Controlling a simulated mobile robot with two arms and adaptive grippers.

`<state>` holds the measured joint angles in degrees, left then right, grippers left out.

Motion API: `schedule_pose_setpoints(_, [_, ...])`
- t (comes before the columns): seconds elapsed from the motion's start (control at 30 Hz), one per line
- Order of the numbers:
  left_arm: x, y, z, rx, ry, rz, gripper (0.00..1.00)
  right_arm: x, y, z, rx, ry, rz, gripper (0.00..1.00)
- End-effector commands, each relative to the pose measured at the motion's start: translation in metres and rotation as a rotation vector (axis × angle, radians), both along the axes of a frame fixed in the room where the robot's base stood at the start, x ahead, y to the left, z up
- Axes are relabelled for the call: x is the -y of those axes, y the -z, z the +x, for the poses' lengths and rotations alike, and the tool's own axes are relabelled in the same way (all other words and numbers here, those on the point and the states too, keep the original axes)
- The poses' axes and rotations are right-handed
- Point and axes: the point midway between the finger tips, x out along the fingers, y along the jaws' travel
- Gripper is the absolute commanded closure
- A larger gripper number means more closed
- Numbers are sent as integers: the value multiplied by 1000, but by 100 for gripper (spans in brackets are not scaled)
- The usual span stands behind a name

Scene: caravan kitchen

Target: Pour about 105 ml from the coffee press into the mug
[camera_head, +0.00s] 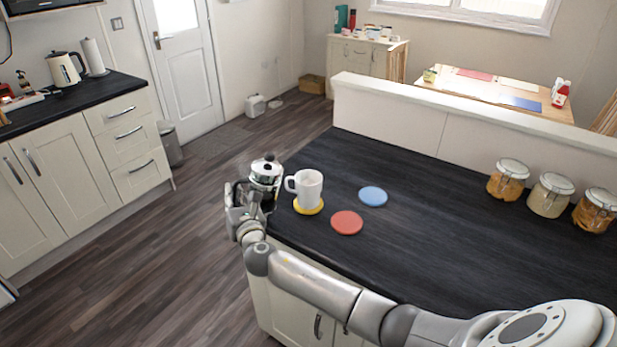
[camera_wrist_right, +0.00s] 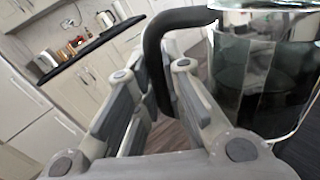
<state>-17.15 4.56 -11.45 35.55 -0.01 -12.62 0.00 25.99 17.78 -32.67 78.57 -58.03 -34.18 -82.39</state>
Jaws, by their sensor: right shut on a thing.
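The coffee press (camera_head: 265,174), with a silver lid and black knob, is near the counter's left end, left of the mug. It looks about upright. My right gripper (camera_head: 246,197) is shut on its black handle. In the right wrist view the dark handle (camera_wrist_right: 154,72) runs between the fingers (camera_wrist_right: 160,105), and the glass body (camera_wrist_right: 265,75) with dark contents stands at the right. The white mug (camera_head: 311,188) stands upright on a yellow coaster (camera_head: 308,209), its handle toward the press. The mug's inside bottom is hidden. My left gripper is not in view.
A red coaster (camera_head: 346,223) and a blue coaster (camera_head: 373,196) lie right of the mug. Three lidded jars (camera_head: 549,195) stand at the counter's right, by a low white wall (camera_head: 410,122). The dark counter (camera_head: 450,230) between coasters and jars is clear.

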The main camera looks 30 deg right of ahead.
Motion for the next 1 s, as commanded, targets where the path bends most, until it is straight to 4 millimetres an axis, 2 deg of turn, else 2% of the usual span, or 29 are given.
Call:
schedule_pose_setpoints(0.17, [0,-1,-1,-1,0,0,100,7,-16,0,23,-1,111,100])
schedule_pose_setpoints(0.6, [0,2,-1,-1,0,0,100,34,-36,-4,59,-1,394,100])
schedule_pose_setpoints(0.77, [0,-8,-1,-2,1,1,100,39,-55,-5,73,-4,498,100])
schedule_pose_setpoints(1.0, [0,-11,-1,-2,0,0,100,45,-67,-6,86,-3,604,100])
